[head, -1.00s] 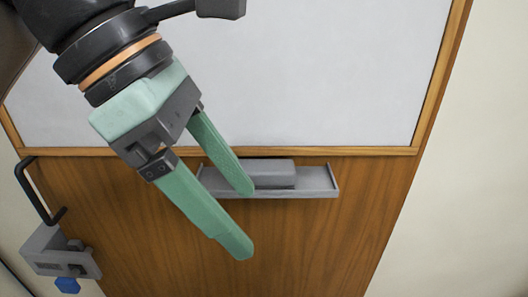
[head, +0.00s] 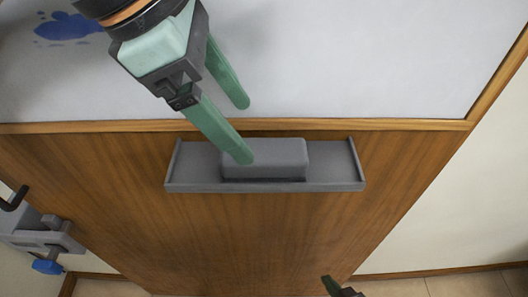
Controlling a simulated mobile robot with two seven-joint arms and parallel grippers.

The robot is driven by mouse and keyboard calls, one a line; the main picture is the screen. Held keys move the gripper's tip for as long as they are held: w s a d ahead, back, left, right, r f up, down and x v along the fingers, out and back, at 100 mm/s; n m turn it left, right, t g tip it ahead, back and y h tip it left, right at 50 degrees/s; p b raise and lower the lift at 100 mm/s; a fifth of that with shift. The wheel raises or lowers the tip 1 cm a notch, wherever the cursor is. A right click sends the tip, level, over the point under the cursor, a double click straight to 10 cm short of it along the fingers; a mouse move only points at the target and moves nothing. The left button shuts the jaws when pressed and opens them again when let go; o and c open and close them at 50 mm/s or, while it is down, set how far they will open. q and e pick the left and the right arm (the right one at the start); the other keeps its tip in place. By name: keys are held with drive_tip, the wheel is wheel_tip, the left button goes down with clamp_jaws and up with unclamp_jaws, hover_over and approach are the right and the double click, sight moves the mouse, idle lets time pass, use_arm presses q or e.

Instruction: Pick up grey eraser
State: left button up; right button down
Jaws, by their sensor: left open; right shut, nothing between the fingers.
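The grey eraser (head: 278,160) is a block with rounded edges lying in the grey tray (head: 190,169) on the wooden panel below the whiteboard. My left gripper (head: 243,132) comes in from the upper left with its two green fingers spread. One fingertip overlaps the eraser's left part in the picture; the other is above the tray, in front of the whiteboard. I cannot tell whether the finger touches the eraser. Only a small dark green tip of my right gripper (head: 330,286) shows at the bottom edge.
The whiteboard (head: 370,60) has a wooden frame and a blue drawing (head: 68,27) at upper left. A grey clamp with a blue knob (head: 47,266) is at the lower left. Raised ends close the tray at left and right. The tray is bare right of the eraser.

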sight(260, 151)
use_arm(q)
drive_tip(key=x, duration=0.6)
drive_tip(key=shift+w+d+f+p, duration=0.1)
drive_tip(key=shift+w+f+p, duration=0.15)
drive_tip(key=shift+f+p, duration=0.1)
drive_tip(key=shift+f+b, duration=0.25)
drive_tip(key=shift+b, duration=0.35)
idle(0.5)
drive_tip(key=c, duration=1.1)
